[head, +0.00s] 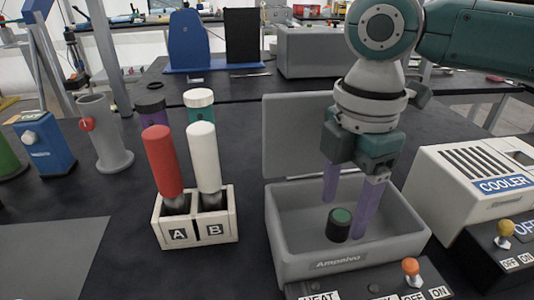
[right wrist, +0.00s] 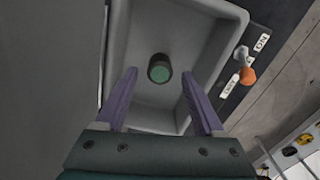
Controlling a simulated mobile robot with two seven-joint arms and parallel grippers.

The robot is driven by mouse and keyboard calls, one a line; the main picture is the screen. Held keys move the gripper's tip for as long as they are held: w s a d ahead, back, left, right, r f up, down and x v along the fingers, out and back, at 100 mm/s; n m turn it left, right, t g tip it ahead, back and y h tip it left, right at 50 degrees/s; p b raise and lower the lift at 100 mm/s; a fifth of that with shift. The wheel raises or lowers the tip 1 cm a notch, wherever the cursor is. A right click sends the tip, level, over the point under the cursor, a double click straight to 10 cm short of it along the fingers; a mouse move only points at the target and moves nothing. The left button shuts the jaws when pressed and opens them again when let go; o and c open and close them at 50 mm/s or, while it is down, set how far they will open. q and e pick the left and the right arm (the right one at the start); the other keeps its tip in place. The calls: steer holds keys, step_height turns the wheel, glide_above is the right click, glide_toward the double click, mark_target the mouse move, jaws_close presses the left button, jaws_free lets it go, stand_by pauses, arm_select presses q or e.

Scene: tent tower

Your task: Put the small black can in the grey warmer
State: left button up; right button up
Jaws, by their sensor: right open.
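The small black can (head: 339,224) with a green top is inside the grey warmer (head: 281,231), whose lid (head: 290,135) stands open at the back. In the right wrist view the can (right wrist: 159,68) appears upright near the middle of the warmer's interior. My right gripper (head: 346,220) is open, its purple fingers pointing down into the warmer on either side of the can. In the right wrist view there is a gap between each finger of the gripper (right wrist: 158,74) and the can. I cannot tell whether the can touches the warmer floor. My left gripper is not in view.
A white two-slot holder (head: 199,233) marked A and B, with a red and a white bottle, stands left of the warmer. A white cooler (head: 466,178) is on the right. The warmer's front panel has an orange-knobbed switch (head: 411,268). A blue dispenser (head: 45,145) stands far left.

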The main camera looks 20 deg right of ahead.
mark_target(341, 216)
step_height(341, 216, up, 10)
steer(key=p, duration=0.1)
steer(key=shift+f, duration=0.15)
